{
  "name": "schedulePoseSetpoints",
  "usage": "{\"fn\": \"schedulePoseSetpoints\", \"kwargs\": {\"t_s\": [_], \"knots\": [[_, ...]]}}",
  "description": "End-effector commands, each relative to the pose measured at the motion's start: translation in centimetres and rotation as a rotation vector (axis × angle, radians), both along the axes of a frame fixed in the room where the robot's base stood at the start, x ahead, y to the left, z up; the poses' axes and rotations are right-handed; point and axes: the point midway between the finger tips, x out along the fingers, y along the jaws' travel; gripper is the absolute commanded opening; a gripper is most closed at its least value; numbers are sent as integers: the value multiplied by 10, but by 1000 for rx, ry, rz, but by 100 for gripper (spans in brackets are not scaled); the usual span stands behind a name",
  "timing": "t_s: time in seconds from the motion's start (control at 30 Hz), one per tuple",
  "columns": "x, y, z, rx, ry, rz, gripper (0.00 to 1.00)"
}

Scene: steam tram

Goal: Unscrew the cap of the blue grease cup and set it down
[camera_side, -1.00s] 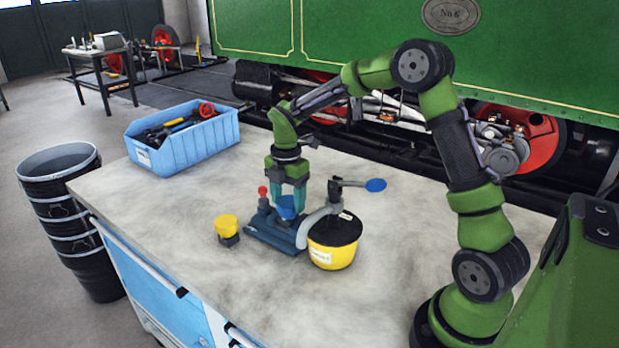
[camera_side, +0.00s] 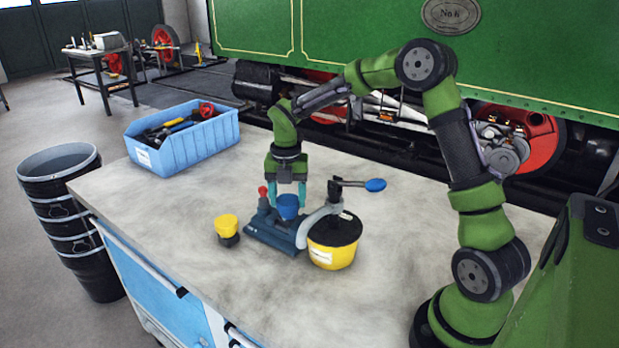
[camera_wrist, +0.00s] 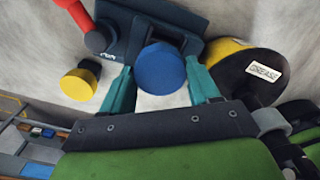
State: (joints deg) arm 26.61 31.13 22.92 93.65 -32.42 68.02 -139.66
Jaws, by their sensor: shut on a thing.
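The blue grease cup's cap (camera_side: 289,207) is upright over the dark blue block (camera_side: 268,236) on the bench. My gripper (camera_side: 288,196) points down from above, and its teal fingers are shut on the cap's sides. In the wrist view the round blue cap (camera_wrist: 161,69) shows between the two fingertips (camera_wrist: 160,84). The cup's lower part is hidden under the cap, so I cannot tell how far the cap is screwed on.
A yellow-capped cup (camera_side: 227,228) stands left of the block. A red knob (camera_side: 262,191) rises at its left end. A yellow grease pot (camera_side: 331,257) with a lever handle (camera_side: 374,185) is close on the right. A blue crate (camera_side: 185,142) stands behind; the bench front is clear.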

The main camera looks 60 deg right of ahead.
Motion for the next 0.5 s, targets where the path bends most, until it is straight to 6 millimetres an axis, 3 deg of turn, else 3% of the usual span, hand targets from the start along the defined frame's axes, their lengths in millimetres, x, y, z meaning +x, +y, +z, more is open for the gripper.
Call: {"fn": "schedulePoseSetpoints", "kwargs": {"t_s": [0.5], "knots": [[0, 0, 14, 0, 0, -1, 27]]}}
